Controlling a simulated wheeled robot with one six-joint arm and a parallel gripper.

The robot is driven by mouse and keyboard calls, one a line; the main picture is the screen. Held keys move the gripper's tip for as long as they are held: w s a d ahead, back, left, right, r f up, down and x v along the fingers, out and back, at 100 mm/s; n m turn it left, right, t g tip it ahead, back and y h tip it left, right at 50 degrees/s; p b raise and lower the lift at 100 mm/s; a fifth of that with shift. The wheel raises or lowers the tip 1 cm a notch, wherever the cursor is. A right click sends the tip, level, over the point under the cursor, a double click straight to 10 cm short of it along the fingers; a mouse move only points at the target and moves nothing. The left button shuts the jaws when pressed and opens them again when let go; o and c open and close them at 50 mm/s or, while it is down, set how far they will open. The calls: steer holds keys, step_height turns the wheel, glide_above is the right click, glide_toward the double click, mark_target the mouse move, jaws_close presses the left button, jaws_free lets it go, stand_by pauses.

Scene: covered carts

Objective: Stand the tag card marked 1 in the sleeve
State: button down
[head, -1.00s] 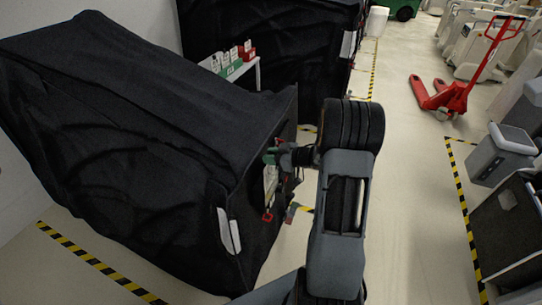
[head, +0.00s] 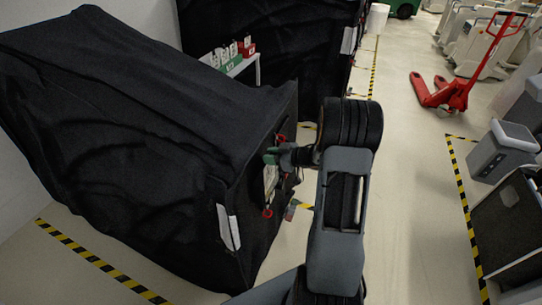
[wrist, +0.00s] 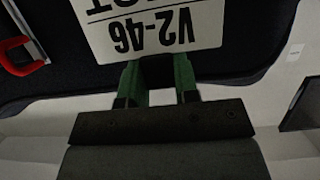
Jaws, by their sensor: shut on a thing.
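My gripper (head: 272,156) is at the end face of the near black covered cart in the head view. In the wrist view its green fingers (wrist: 158,82) are shut at the lower edge of a white card (wrist: 150,30), with a dark part between them. The card reads "V2-46" upside down, with a second line cut off by the frame. A pale card-like panel (head: 270,178) shows just below the gripper in the head view. I cannot make out a 1 or clearly identify the sleeve. A red hook-shaped piece (wrist: 22,56) is left of the card, apart from it.
The near cart (head: 130,130) wears a black cover with a white label (head: 228,227). Behind it, small cards in green and red holders (head: 230,62) stand on a white shelf. A red pallet jack (head: 450,92) and grey bin (head: 500,152) stand right. The middle floor is clear.

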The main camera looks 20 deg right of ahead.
steer(key=shift+f+b, duration=0.7)
steer(key=shift+f, duration=0.45)
steer(key=c, duration=0.8)
jaws_free()
steer(key=shift+d, duration=0.1)
steer(key=b+v, duration=0.1)
steer(key=v, duration=1.2)
steer(key=shift+s+d+r, duration=0.15)
steer(key=shift+s+d, duration=0.1)
